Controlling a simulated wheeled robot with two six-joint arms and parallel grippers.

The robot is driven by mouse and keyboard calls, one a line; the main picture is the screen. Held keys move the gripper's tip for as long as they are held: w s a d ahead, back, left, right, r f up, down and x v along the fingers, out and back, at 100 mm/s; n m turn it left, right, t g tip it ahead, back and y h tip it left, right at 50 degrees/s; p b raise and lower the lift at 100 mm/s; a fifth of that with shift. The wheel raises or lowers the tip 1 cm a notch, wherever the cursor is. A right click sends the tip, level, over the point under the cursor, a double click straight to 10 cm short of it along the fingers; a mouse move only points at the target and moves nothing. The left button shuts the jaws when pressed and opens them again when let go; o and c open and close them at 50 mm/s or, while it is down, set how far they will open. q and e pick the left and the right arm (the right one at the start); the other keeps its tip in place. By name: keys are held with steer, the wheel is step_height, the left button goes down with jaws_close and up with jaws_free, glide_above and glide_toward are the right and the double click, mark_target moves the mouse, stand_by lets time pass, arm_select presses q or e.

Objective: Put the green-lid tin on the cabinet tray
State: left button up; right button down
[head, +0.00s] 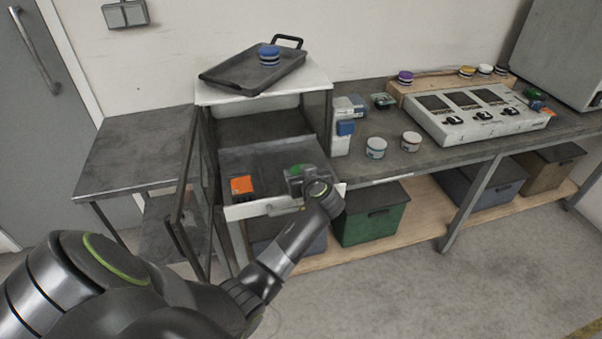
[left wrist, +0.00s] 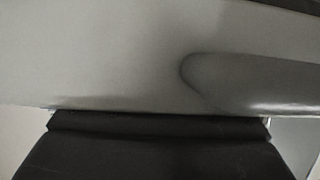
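A green top, which looks like the lid of the green-lid tin (head: 297,169), shows in the open drawer (head: 240,211) of the cabinet; its body is mostly hidden. My left gripper (head: 293,183) is at the drawer's front, close to that green top; I cannot tell if they touch. Its fingers cannot be made out. The left wrist view shows a pale surface (left wrist: 90,60), a rounded grey shape (left wrist: 250,82) and a dark part across the bottom. The cabinet tray (head: 222,78) is dark, with a handle, on the white cabinet top. A blue-lid tin (head: 269,56) stands on it.
An orange block (head: 242,186) lies in the drawer. The cabinet's door (head: 184,205) stands open at left. Two pale tins (head: 376,148) (head: 411,141) stand on the bench, right of the cabinet. A control panel (head: 480,115) is farther right. The left table (head: 135,150) is bare.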

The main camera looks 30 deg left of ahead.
arm_select(q)
steer(key=o, duration=0.4)
steer(key=shift+r, duration=0.15)
steer(key=shift+s+d, duration=0.15)
steer(key=shift+d, duration=0.1)
steer(key=b+v, duration=0.1)
steer(key=v, duration=1)
steer(key=shift+d+r, duration=0.15)
steer(key=shift+r, duration=0.1)
steer(key=shift+s, duration=0.1)
